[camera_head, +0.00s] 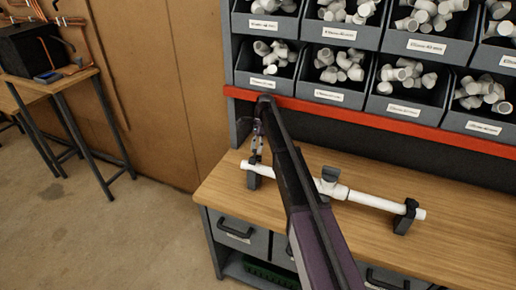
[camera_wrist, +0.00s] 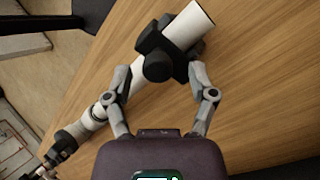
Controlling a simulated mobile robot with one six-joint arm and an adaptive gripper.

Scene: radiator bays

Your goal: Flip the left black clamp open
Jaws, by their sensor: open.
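The left black clamp (camera_head: 254,180) stands on the wooden bench near the left end of a white pipe (camera_head: 375,200). In the wrist view, this clamp (camera_wrist: 153,62) wraps across the pipe (camera_wrist: 190,25), and its black top part lies over the pipe. My gripper (camera_head: 257,140) reaches down over the clamp from above. In the wrist view my gripper (camera_wrist: 160,75) is open, with one finger on each side of the clamp. I cannot tell whether the fingertips touch it. The right black clamp (camera_head: 405,218) holds the pipe's other end.
A grey fitting (camera_head: 330,181) sits mid-pipe. A red-edged shelf (camera_head: 350,112) with grey bins of white fittings stands behind the bench (camera_head: 460,240). Drawers (camera_head: 240,232) are below. The bench top in front of the pipe is clear.

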